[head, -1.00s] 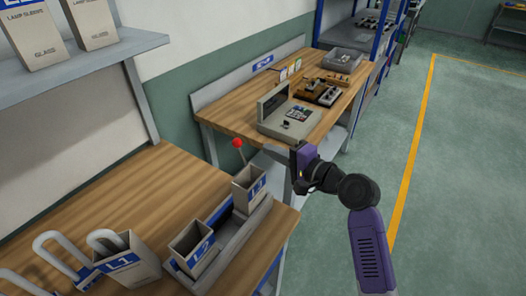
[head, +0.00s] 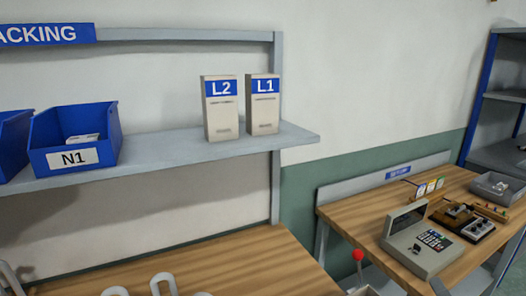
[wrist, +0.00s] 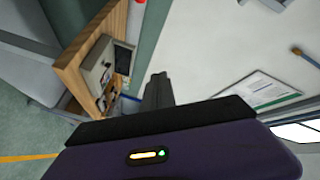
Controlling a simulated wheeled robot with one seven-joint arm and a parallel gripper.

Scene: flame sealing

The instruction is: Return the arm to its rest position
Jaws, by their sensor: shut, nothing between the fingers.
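My arm does not show in the head view now. In the wrist view my gripper (wrist: 158,88) shows as a dark grey finger shape beyond the dark and purple wrist housing. The fingers are closed with nothing between them, and no object is near the tips. They point toward the pale wall, with the second workbench (wrist: 72,70) turned on its side to the left.
In the head view a shelf (head: 180,160) holds the L2 box (head: 221,112), the L1 box (head: 263,108) and the blue N1 bin (head: 75,138). Below is a wooden bench (head: 235,265). A grey machine (head: 423,243) stands on the right-hand bench; a red ball knob (head: 358,254) rises beside it.

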